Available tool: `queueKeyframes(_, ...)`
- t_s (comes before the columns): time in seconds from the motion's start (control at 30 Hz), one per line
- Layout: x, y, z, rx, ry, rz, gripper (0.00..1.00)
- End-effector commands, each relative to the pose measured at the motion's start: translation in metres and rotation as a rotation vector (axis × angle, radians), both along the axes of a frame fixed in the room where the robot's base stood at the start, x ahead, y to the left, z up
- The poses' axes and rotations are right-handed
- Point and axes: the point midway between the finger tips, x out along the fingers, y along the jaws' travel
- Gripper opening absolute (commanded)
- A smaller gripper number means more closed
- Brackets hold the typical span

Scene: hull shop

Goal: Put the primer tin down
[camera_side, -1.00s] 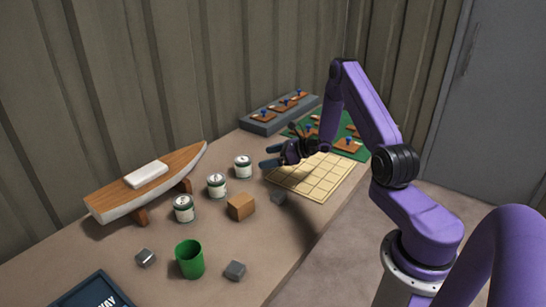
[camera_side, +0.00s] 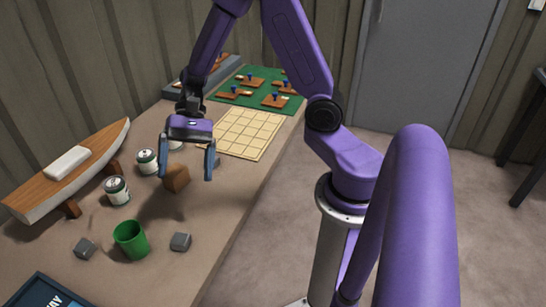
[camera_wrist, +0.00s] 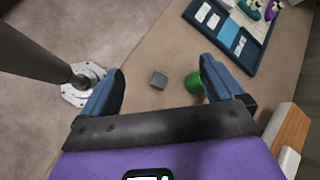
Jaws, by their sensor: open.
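Several white tins with dark bands stand upright on the bench in the side view: a near tin (camera_side: 116,191), a middle tin (camera_side: 147,162) and a far tin (camera_side: 175,146) partly hidden behind my gripper. Their labels are too small to tell which is the primer tin. My gripper (camera_side: 186,167) is open and empty, pointing down above the bench near the brown block (camera_side: 176,179). In the wrist view my gripper (camera_wrist: 162,68) has its blue fingers wide apart, with no tin between them.
A boat model (camera_side: 70,170) stands left of the tins. A green cup (camera_side: 131,239) and grey blocks (camera_side: 181,242) (camera_side: 84,248) lie nearer. A yellow grid mat (camera_side: 245,132) and green mat (camera_side: 258,88) lie beyond. A blue tray (camera_wrist: 235,38) shows in the wrist view.

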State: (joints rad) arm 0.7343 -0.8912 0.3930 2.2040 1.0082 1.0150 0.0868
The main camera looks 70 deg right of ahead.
Motion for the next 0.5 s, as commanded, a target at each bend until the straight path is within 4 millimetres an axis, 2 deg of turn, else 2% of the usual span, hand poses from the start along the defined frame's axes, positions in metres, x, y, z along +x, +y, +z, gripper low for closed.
queueKeyframes(0.03,-0.021,0.007,0.006,-0.029,-0.044,0.119,0.95)
queueKeyframes(0.2,-0.084,0.010,0.017,-0.125,-0.196,0.508,0.95)
queueKeyframes(0.4,-0.140,-0.005,0.027,-0.214,-0.413,0.948,0.95)
queueKeyframes(0.5,-0.159,-0.016,0.032,-0.250,-0.535,1.159,0.95)
